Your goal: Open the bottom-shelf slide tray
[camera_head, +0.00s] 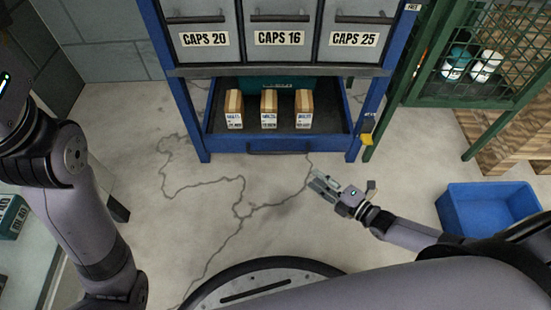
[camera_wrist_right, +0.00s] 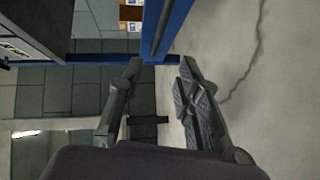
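The bottom-shelf slide tray (camera_head: 225,143) is blue-edged with a dark floor and sits low in the blue rack, its front about level with the front posts. A dark bar handle (camera_head: 280,152) runs along its front. Three small cartons (camera_head: 269,110) stand on it in a row. My right gripper (camera_head: 318,182) is in front of the tray's right end, apart from the handle. In the right wrist view it is open (camera_wrist_right: 161,64) with nothing between the fingers, and the blue tray front (camera_wrist_right: 177,25) lies beyond the fingertips. My left arm shows, but its gripper does not.
Above the tray are grey drawers labelled CAPS 20 (camera_head: 205,39), CAPS 16 (camera_head: 279,38) and CAPS 25 (camera_head: 354,39). A yellow tag (camera_head: 366,140) hangs by the right post. A green mesh door (camera_head: 470,55) and a blue bin (camera_head: 488,207) stand to the right. The cracked floor ahead is clear.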

